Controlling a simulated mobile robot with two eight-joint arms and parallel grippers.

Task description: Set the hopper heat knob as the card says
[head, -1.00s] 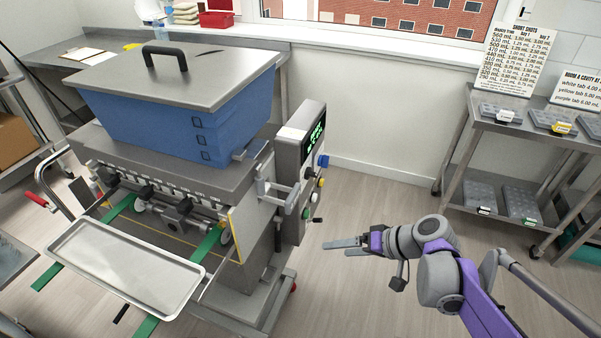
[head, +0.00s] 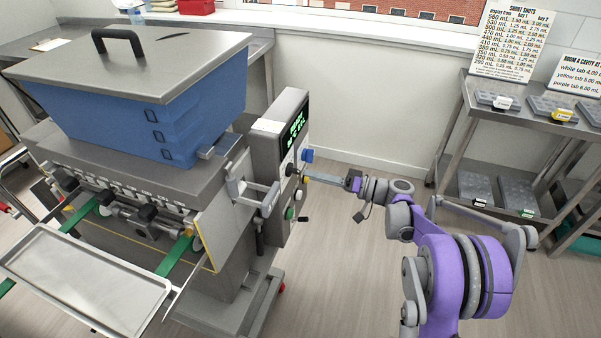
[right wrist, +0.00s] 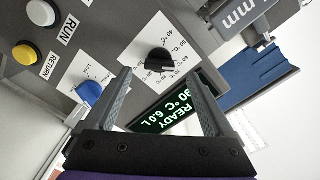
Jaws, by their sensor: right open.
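In the right wrist view a black pointer knob (right wrist: 158,61) sits on a white dial plate marked in °C. The small marks are hard to read. My right gripper (right wrist: 160,76) is open and faces the panel, with the knob showing between its fingertips. I see no grip on it. In the head view the right gripper (head: 312,179) reaches the control panel's side from the right. The green display (right wrist: 165,113) reads READY with a °C value and 6.0 L. The wall card (head: 512,42) headed SHORT SHOTS hangs at the upper right. My left gripper is not in view.
A blue knob (right wrist: 89,93), a yellow button (right wrist: 26,53) and a white button (right wrist: 41,13) are close by on the panel. The blue hopper (head: 150,110) stands left. A steel rack (head: 500,122) with trays is at right. Open floor lies between.

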